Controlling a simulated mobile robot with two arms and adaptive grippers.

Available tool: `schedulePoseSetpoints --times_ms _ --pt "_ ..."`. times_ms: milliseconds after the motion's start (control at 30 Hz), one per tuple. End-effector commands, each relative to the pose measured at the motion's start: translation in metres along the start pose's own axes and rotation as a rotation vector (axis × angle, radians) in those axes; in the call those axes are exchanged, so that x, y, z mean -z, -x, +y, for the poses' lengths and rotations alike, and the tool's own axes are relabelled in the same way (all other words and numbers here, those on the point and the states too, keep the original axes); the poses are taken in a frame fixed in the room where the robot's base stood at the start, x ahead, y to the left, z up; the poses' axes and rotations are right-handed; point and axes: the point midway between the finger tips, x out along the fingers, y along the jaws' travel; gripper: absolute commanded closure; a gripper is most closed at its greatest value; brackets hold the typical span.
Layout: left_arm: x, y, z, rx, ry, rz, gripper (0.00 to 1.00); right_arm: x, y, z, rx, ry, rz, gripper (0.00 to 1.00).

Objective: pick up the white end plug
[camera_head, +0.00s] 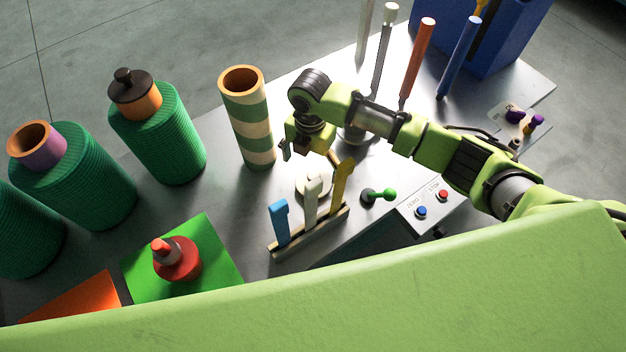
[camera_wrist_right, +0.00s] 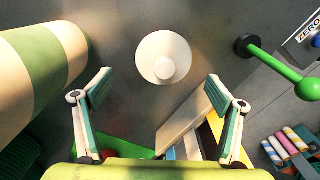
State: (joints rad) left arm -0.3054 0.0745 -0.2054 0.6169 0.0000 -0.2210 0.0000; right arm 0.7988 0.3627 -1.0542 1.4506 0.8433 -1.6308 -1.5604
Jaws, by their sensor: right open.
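The white end plug is a round cream-white disc with a small knob on top. In the wrist view the plug (camera_wrist_right: 150,45) lies on the grey table, beyond my fingertips and near the middle between them. In the head view only part of the plug (camera_head: 301,186) shows, behind the upright tools and below my right gripper. My right gripper (camera_head: 309,155) is open and empty above it, pointing down. Its spread fingers also show in the wrist view (camera_wrist_right: 159,77), apart from the plug. My left gripper is not in view.
A striped tube (camera_head: 246,115) stands left of my right gripper. A rack (camera_head: 309,232) holding blue, white and yellow tools stands in front, close to the plug. A green-knobbed lever (camera_head: 389,194) and a button box (camera_head: 431,208) stand to the right. Green rolls (camera_head: 170,135) stand left.

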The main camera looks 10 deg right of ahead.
Motion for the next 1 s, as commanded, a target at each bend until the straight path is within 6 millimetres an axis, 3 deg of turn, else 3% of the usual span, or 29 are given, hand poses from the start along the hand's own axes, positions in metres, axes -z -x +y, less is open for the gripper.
schedulePoseSetpoints --times_ms 400,667,767,1000 --pt "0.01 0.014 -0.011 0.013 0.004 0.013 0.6 -0.001 -0.049 -0.007 0.002 -0.001 0.0 0.13" --pt "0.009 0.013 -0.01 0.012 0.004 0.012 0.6 -0.001 -0.053 -0.007 0.0 0.0 -0.001 0.13" --pt "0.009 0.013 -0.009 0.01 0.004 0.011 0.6 -0.001 -0.053 -0.007 0.0 0.0 -0.001 0.34" --pt "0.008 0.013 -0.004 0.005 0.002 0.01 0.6 0.0 -0.054 -0.008 0.003 -0.001 0.0 0.95"
